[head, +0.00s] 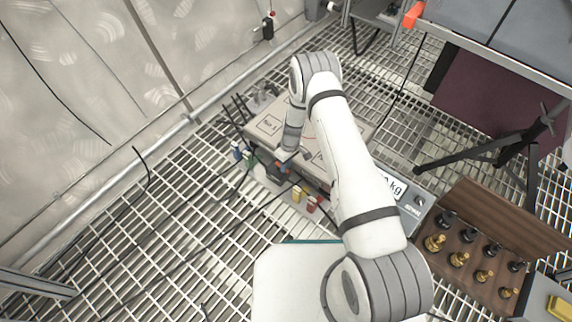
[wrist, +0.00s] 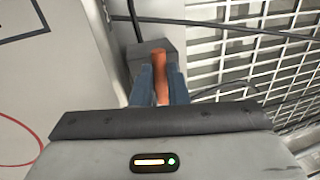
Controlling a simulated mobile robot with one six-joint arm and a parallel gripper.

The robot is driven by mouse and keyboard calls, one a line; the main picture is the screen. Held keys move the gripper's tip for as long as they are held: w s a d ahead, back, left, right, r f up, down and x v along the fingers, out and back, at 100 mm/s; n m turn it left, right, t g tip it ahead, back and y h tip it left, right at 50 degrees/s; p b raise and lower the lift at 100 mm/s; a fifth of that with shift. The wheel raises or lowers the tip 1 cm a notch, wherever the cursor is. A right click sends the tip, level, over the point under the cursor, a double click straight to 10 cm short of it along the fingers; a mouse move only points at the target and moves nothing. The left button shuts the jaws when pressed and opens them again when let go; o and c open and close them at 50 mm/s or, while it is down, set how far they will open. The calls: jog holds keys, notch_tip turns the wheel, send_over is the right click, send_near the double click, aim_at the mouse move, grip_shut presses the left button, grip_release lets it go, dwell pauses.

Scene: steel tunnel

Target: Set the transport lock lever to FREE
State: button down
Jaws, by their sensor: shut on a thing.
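In the wrist view, an orange lever (wrist: 160,72) stands between the two blue-grey fingers of my gripper (wrist: 158,88), which is shut on it. A grey block (wrist: 143,52) sits right behind the lever. The lever's lower part and any lock markings are hidden by my gripper. In the head view, my gripper (head: 283,168) is small and reaches down at the front edge of a pale panel box (head: 268,124) with outlined markings. The lever's setting cannot be read in either view.
Blue and green plugs (head: 242,153), a yellow block (head: 297,194) and a red block (head: 314,204) sit along the box's front. Black cables cross the grating nearby.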

jog(key=shift+m, duration=0.3)
jog(key=shift+s+a+m, duration=0.15)
jog(key=shift+s+m, duration=0.05)
jog(key=shift+m, duration=0.4)
jog(key=shift+s+a+m, duration=0.1)
jog(key=shift+s+m, duration=0.1)
jog(key=shift+m, duration=0.4)
jog(key=m, duration=0.1)
jog(key=m+b, duration=0.1)
jog(key=shift+s+a+f+m+t+y, duration=0.1)
jog(key=shift+s+a+m+t+y, duration=0.2)
jog(key=shift+a+m+t, duration=0.1)
jog(key=m+b, duration=0.1)
jog(key=m, duration=0.1)
jog(key=a+m+b, duration=0.1)
jog(key=m, duration=0.1)
jog(key=shift+s+a+t+b, duration=0.2)
jog(key=shift+t+b, duration=0.2)
jog(key=shift+w+a+m+t+b, duration=0.15)
jog(key=shift+a+m+t, duration=0.2)
jog(key=shift+m, duration=0.95)
jog(key=shift+a+m+t+b, duration=0.15)
jog(key=shift+a+m, duration=0.25)
jog(key=shift+m, duration=0.9)
jog(key=shift+w+a+m+t+b, duration=0.15)
jog(key=shift+a+m, duration=0.25)
jog(key=shift+m, duration=0.9)
jog(key=shift+s, duration=0.1)
